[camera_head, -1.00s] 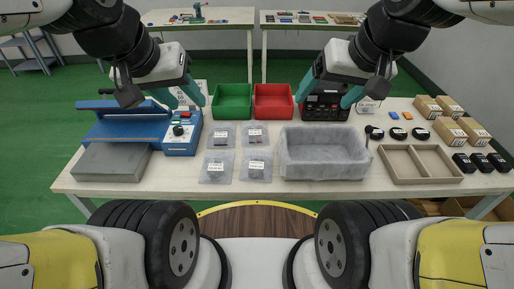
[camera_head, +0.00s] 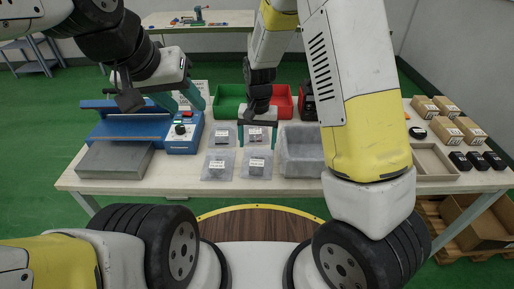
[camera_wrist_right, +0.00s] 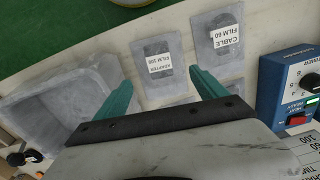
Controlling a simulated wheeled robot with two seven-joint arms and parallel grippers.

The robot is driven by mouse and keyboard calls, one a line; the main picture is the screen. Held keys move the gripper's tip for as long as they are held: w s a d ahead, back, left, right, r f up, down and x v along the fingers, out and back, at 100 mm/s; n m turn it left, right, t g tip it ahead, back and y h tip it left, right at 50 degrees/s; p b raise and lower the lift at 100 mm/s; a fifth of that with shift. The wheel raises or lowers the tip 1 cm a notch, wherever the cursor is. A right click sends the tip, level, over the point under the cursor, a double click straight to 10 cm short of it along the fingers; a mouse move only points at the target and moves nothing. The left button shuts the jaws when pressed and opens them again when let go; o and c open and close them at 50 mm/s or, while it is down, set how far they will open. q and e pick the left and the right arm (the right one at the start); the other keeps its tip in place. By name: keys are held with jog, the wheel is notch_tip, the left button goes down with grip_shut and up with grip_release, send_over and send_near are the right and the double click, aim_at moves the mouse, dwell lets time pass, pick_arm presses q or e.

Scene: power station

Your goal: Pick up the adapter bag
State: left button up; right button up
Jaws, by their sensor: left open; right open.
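The adapter bag (camera_head: 257,166) is a clear flat bag with a white label, lying on the table in the front row beside the grey bin. In the right wrist view the adapter bag (camera_wrist_right: 160,68) reads "ADAPTER FILM 100" and lies just beyond and between my fingertips. My right gripper (camera_head: 258,143) is open and empty, pointing down over the back-row bag beside the bin; its teal fingers also show in the right wrist view (camera_wrist_right: 160,85). My left gripper (camera_head: 180,104) is open and empty above the blue machine's side.
A cable bag (camera_wrist_right: 221,40) lies beside the adapter bag. The grey bin (camera_head: 300,168) stands right of the bags, partly hidden by my right arm. A blue machine (camera_head: 182,138) stands left. Green (camera_head: 226,103) and red (camera_head: 284,103) bins stand behind.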

aim_at(257, 162)
jog(key=shift+a+f, duration=0.2)
jog(key=shift+f, duration=0.8)
jog(key=f, duration=0.7)
jog(key=shift+w+d+f, duration=0.15)
jog(key=shift+w, duration=0.05)
jog(key=c, duration=1.5)
jog(key=shift+c, duration=0.2)
